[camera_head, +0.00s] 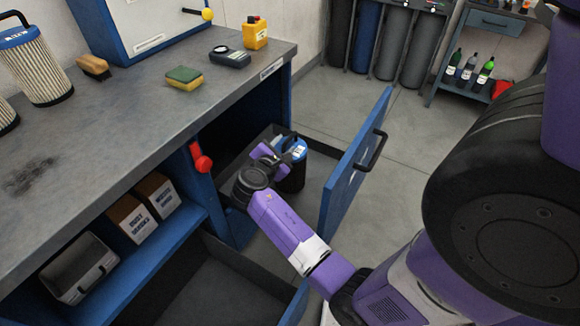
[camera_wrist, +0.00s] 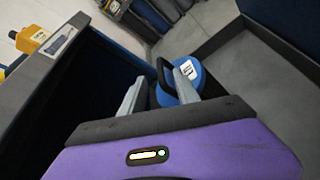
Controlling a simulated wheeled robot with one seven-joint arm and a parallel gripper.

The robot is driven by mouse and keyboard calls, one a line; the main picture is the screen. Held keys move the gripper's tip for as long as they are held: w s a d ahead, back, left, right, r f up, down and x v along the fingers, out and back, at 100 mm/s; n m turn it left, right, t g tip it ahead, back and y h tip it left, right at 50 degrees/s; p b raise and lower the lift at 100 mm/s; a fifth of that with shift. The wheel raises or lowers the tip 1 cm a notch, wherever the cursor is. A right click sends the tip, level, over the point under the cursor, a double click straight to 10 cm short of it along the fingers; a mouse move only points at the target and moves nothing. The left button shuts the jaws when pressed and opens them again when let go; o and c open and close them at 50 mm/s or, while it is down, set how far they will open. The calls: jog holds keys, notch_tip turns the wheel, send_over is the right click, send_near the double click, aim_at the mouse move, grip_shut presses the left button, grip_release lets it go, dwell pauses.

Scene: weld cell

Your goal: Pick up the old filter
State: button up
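A dark cylinder with a blue cap, a white label and a black handle, likely the old filter (camera_head: 293,172), stands upright in the open upper drawer. Its label is too small to read. In the wrist view, its blue cap (camera_wrist: 205,76) is just beyond my fingers, and the black handle rises between them. My gripper (camera_head: 268,152) is over the drawer, close to the cap's left side. In the wrist view, my gripper's fingers (camera_wrist: 158,88) are spread apart, with the handle in the gap. I cannot tell whether either finger touches it. The cylinder's lower part is hidden.
The drawer front (camera_head: 352,165) stands out to the right of my forearm. A lower drawer (camera_head: 205,285) is also open. A red knob (camera_head: 201,162) sticks out nearby.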

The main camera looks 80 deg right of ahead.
aim_at(288, 139)
jog(key=shift+b+x, duration=0.3)
jog(key=shift+x, duration=2.45)
jog(key=shift+f, duration=0.1)
grip_shut()
jog(key=shift+a, duration=0.1)
